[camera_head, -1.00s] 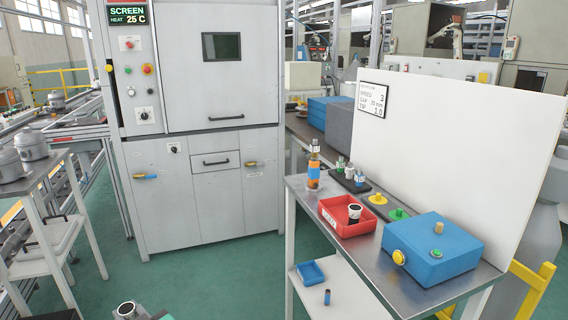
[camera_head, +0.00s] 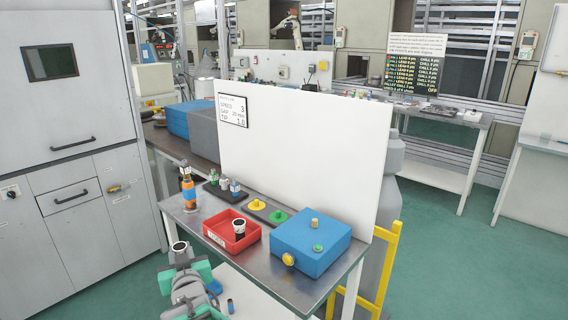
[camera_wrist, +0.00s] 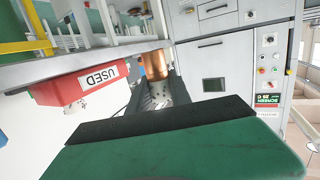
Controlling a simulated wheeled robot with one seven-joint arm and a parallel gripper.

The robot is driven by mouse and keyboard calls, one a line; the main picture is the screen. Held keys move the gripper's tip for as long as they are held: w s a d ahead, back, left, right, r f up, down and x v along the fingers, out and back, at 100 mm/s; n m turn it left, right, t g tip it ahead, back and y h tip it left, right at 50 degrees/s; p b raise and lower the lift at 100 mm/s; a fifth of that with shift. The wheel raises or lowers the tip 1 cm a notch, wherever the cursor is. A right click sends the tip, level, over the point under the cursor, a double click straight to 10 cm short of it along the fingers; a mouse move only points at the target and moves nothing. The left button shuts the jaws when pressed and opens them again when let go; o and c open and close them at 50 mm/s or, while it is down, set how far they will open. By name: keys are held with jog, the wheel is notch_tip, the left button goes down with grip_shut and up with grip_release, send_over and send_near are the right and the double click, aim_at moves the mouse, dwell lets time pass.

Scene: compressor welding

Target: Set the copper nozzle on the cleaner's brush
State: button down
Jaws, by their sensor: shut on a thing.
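The copper nozzle (camera_wrist: 155,64) shows in the wrist view between the dark fingers of my gripper (camera_wrist: 160,82), which is shut on it. The cleaner is a blue box (camera_head: 302,252) on the steel table in the head view. My arm is low at the left front of the table, well apart from the cleaner. The grip itself is not clear in the head view.
A red tray (camera_head: 214,236) marked USED holds a dark cup-like part; the tray also shows in the wrist view (camera_wrist: 92,80). An orange-banded bottle (camera_head: 188,188), small parts and yellow and green discs stand behind it. A white panel (camera_head: 310,150) backs the table.

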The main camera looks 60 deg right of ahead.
jog(key=s+d+r+m+g+h+p, duration=0.1)
jog(key=s+d+r, duration=0.2)
jog(key=d, duration=0.2)
jog(key=s+d+r+m+g+h+p, duration=0.2)
jog(key=s+d+r, duration=0.1)
jog(key=d, duration=0.2)
jog(key=s+d+r+m+g+h+p, duration=0.1)
jog(key=s+d+r+g+h, duration=0.1)
jog(key=d, duration=0.3)
jog(key=shift+s+d+r+m+p, duration=0.15)
jog(key=shift+s+r+m+p, duration=0.25)
jog(key=shift+s+r, duration=0.35)
jog(key=s+d+r+m+g+p, duration=0.1)
jog(key=s+d+r+m+g, duration=0.1)
jog(key=s, duration=0.3)
jog(key=s+d+r+m+g+h+p, duration=0.1)
jog(key=s+d+r+m+g, duration=0.1)
jog(key=s+d+g, duration=0.1)
jog(key=s+d+r+m+g+h+p, duration=0.1)
jog(key=s+d+r+m+g, duration=0.1)
jog(key=s+d, duration=0.2)
jog(key=s, duration=0.3)
jog(key=shift+s+d+r+g+p, duration=0.3)
jog(key=shift+s+d+r+g, duration=0.05)
jog(key=shift+d+r+g, duration=0.05)
jog(key=b, duration=0.8)
send_over(314, 220)
jog(key=shift+h, duration=0.3)
notch_tip(314, 220, down, 6)
